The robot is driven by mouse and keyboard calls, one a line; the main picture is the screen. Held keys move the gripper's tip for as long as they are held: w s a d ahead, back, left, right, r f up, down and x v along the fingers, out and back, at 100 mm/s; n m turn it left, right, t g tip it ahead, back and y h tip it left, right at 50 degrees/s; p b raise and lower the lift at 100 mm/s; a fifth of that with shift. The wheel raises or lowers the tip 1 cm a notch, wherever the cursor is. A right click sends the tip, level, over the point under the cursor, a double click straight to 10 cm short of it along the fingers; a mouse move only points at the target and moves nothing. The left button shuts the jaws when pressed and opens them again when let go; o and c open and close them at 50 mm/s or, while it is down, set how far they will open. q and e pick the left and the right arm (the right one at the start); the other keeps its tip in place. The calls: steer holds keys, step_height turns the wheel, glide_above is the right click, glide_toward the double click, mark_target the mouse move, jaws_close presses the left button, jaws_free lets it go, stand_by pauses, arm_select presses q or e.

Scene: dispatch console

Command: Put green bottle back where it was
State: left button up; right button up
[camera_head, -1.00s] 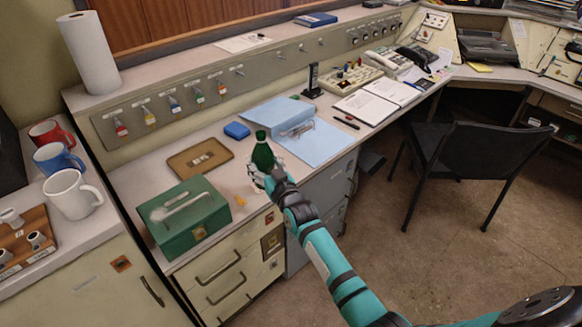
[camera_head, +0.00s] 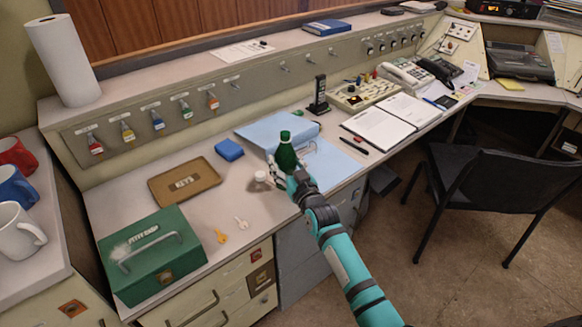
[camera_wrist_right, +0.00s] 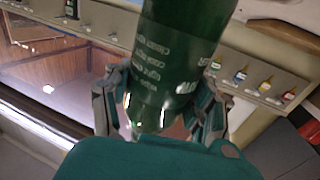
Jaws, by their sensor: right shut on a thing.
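The green bottle (camera_head: 286,153) is upright in my right gripper (camera_head: 281,177), above the desk edge in front of the open blue folder (camera_head: 335,168). In the right wrist view the bottle (camera_wrist_right: 172,75) fills the middle, with printed text on its side. The fingers of my right gripper (camera_wrist_right: 160,108) are shut around it, one on each side. The bottle hides part of the folder. My left gripper is not in view.
A small white jar (camera_head: 261,177) stands just left of the bottle. A brown tray (camera_head: 158,196), blue box (camera_head: 229,150), green cash box (camera_head: 152,262) and keys (camera_head: 220,236) lie further left. A black chair (camera_head: 490,185) stands right. Bare desk shows between tray and jar.

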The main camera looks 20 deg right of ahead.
steer(key=shift+s+a+f+b, duration=0.2)
steer(key=shift+a+f+b, duration=0.05)
steer(key=shift+f+b, duration=0.3)
steer(key=shift+s+a+f+b, duration=0.2)
steer(key=shift+f+b, duration=0.2)
steer(key=shift+f, duration=0.2)
steer(key=shift+w+f, duration=0.1)
steer(key=shift+f, duration=0.1)
steer(key=shift+w+d, duration=0.15)
steer(key=shift+w, duration=0.05)
steer(key=shift+s+f, duration=0.1)
steer(key=shift+s, duration=0.05)
steer(key=o, duration=1)
steer(key=shift+c, duration=0.2)
steer(key=o, duration=0.3)
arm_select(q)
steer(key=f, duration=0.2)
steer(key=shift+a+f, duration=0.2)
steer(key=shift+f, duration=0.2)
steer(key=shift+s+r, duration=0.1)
